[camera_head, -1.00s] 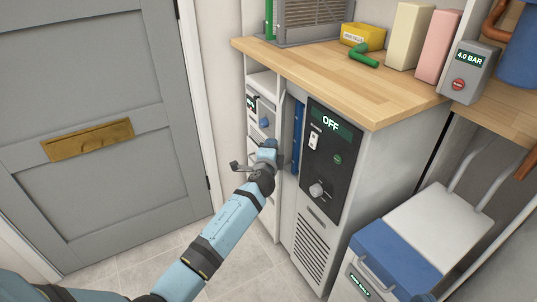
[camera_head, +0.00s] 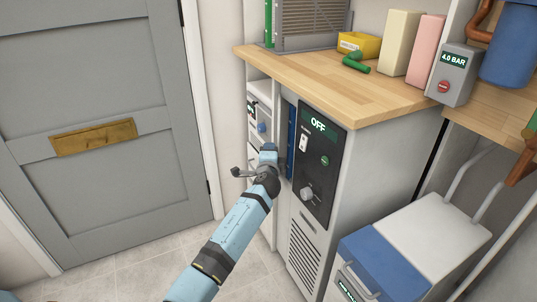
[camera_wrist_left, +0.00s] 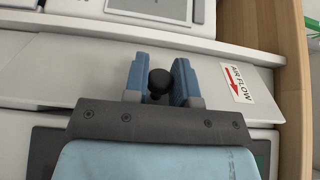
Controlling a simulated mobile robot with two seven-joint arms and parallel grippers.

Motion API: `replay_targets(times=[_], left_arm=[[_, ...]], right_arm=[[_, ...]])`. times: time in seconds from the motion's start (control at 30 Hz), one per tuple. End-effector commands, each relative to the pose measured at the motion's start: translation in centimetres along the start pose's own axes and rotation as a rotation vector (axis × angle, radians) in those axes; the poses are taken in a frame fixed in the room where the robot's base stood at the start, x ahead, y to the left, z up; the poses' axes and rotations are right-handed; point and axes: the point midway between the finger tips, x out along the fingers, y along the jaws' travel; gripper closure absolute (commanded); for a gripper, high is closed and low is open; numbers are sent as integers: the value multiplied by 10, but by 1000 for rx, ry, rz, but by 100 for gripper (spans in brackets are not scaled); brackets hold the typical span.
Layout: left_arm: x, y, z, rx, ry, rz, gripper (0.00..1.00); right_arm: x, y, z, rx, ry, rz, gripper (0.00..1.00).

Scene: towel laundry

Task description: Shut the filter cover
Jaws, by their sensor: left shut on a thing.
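The filter cover (camera_wrist_left: 90,70) is a pale panel with an "AIR FLOW" label and red arrow in the left wrist view. In the head view it is seen nearly edge-on, mostly hidden by my gripper, standing out beside a slot with a blue strip (camera_head: 291,140). My left gripper (camera_wrist_left: 160,76) is shut on the cover's round black knob (camera_wrist_left: 160,85), its blue fingers on either side. In the head view my left gripper (camera_head: 268,156) is at the cabinet front, left of the dark control panel (camera_head: 318,160) reading OFF. My right gripper is not in view.
A wooden worktop (camera_head: 340,95) overhangs the cabinet. A blue and white wheeled-looking unit (camera_head: 385,255) with handles stands at the lower right. A grey door (camera_head: 95,190) with a brass plate is at the left. The tiled floor between is clear.

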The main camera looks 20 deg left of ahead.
Motion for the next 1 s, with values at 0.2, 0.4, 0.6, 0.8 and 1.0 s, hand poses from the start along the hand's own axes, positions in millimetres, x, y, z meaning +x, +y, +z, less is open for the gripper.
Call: replay_targets(times=[0.2,0.4,0.6,0.8,1.0], left_arm=[[0,0,0,0,-1,0,100],[0,0,0,-1,-1,-1,66],[0,0,0,0,-1,0,52],[0,0,0,0,0,0,52],[1,0,2,0,0,0,52]], right_arm=[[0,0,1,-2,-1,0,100],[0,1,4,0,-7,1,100],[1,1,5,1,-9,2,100],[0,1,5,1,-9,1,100],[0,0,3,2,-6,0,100]])
